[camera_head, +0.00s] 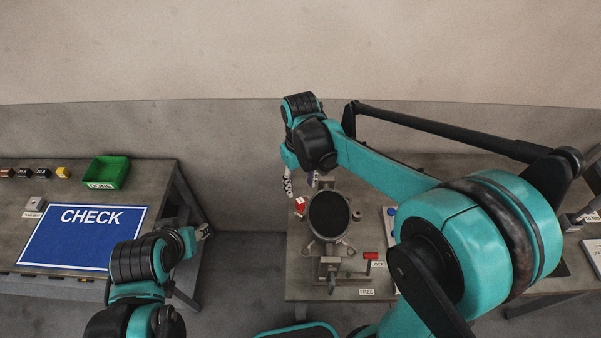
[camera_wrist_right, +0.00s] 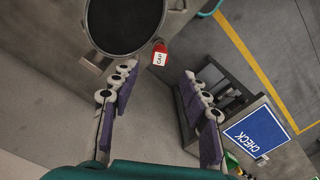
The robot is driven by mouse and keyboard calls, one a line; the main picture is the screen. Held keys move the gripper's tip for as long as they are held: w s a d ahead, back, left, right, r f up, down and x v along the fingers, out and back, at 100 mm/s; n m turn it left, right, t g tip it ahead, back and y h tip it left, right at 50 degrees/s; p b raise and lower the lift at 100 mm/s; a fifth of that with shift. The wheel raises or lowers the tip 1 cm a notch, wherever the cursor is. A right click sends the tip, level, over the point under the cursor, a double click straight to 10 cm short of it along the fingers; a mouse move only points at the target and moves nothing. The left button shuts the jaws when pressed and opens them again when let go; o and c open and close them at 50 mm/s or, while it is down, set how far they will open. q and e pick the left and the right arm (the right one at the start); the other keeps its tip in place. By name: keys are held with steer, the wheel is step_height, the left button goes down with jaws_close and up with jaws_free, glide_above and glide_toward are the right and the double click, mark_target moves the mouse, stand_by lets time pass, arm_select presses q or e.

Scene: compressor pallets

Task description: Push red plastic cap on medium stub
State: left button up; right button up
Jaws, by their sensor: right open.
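The red plastic cap (camera_head: 300,205), labelled CAP in the right wrist view (camera_wrist_right: 159,54), is beside the compressor's round black top (camera_head: 329,214). The black top also shows in the right wrist view (camera_wrist_right: 125,22). I cannot tell which stub the cap is on or how deeply it is seated. My right gripper (camera_head: 298,184) is open and empty. In its wrist view the purple-padded fingers (camera_wrist_right: 160,82) are spread, with the cap just beyond the gap between their tips. My left gripper (camera_head: 203,232) is over the right edge of the left table; its jaws are too small to read.
The compressor stands on a table (camera_head: 305,287) with a red-handled lever (camera_head: 371,256) and LOCK and FREE labels. The left table holds a blue CHECK panel (camera_head: 82,237), a green DONE bin (camera_head: 108,172) and small blocks (camera_head: 42,173). Open floor separates the tables.

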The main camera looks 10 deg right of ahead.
step_height(320, 180, up, 5)
steer(key=shift+w+r, duration=0.1)
stand_by(0.7)
